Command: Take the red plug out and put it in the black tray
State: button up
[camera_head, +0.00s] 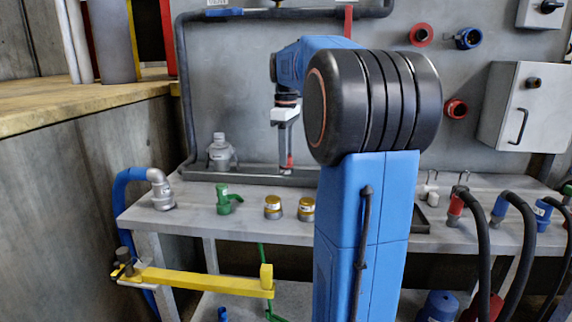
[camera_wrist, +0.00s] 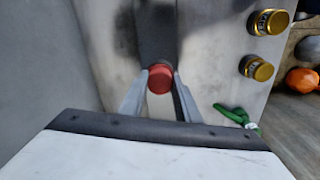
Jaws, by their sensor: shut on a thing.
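My gripper (camera_head: 288,155) points down at the back of the workbench, left of my blue arm. Its fingers are shut on the red plug (camera_wrist: 160,80), whose round red face shows between the fingertips in the wrist view. In the head view only a small red part of the plug (camera_head: 290,161) shows, just above the grey ledge. I cannot tell whether it still sits in anything. The black tray (camera_head: 423,228) lies on the bench to the right, mostly hidden behind my arm.
Two brass caps (camera_head: 273,206) and a green valve (camera_head: 227,198) stand on the bench in front of my gripper. A grey fitting (camera_head: 221,152) stands to the left. Hoses with red and blue connectors (camera_head: 455,211) are on the right. A yellow bar (camera_head: 205,282) juts out low in front.

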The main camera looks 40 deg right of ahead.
dwell(0.3)
jog(key=n, duration=0.5)
jog(key=o, duration=1.2)
jog(key=shift+o, duration=0.2)
jog(key=shift+c, duration=0.4)
